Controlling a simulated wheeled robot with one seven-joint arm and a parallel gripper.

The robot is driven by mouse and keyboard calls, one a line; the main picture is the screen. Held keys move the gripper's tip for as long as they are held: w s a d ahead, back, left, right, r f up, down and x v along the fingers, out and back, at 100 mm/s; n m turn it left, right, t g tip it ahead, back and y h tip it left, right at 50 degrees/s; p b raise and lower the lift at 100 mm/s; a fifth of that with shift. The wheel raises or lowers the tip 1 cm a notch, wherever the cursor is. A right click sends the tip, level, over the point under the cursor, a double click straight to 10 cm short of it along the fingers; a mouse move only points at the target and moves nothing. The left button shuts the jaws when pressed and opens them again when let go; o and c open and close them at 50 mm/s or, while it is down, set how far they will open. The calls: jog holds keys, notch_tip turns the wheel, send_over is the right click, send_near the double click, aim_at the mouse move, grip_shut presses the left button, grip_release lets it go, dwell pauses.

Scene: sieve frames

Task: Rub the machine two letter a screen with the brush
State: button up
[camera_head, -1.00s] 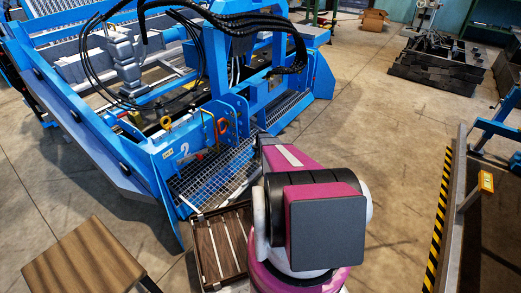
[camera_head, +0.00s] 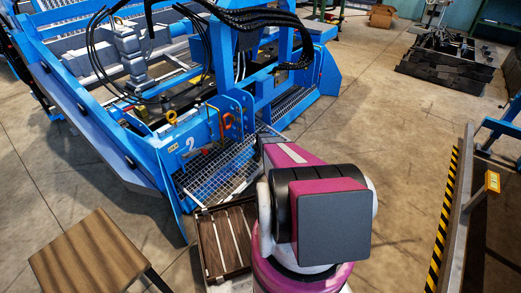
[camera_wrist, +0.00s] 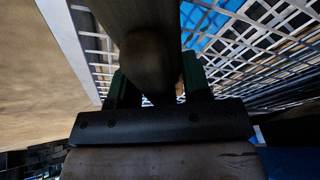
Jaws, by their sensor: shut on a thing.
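The blue machine marked 2 (camera_head: 191,143) stands at the left and middle of the head view. A grey mesh screen (camera_head: 215,172) slopes at its near corner; I cannot read a letter on it. In the head view my arm hides my gripper. In the wrist view my gripper (camera_wrist: 158,88) is shut on a brown rounded piece, seemingly the brush (camera_wrist: 150,60), between green-edged fingers. The mesh screen (camera_wrist: 270,60) shows close behind the brush. I cannot see the bristles or tell whether the brush touches the mesh.
A slatted wooden crate (camera_head: 206,250) stands just left of my arm, below the mesh. A wooden-topped table (camera_head: 90,255) is at lower left. A yellow-black striped edge (camera_head: 440,230) runs along the right. Dark stacked blocks (camera_head: 445,65) lie at back right. Floor between is open.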

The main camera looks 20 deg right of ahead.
jog(key=shift+s+a, duration=0.7)
jog(key=shift+a, duration=0.3)
jog(key=shift+s+a+f, duration=0.1)
jog(key=shift+s+a, duration=0.4)
jog(key=shift+a, duration=0.3)
jog(key=shift+s+a+f, duration=0.1)
jog(key=shift+s+a, duration=0.4)
jog(key=shift+a, duration=0.25)
jog(key=shift+w+a+r, duration=0.3)
jog(key=shift+w+a, duration=0.15)
jog(key=shift+w, duration=0.3)
jog(key=shift+w+d+r, duration=0.15)
jog(key=shift+w+d, duration=1.2)
jog(key=shift+d, duration=0.2)
jog(key=shift+w+d, duration=0.15)
jog(key=shift+d, duration=0.35)
jog(key=shift+w+d+r, duration=0.1)
jog(key=shift+w+d, duration=0.75)
jog(key=shift+w, duration=0.2)
jog(key=shift+s, duration=0.1)
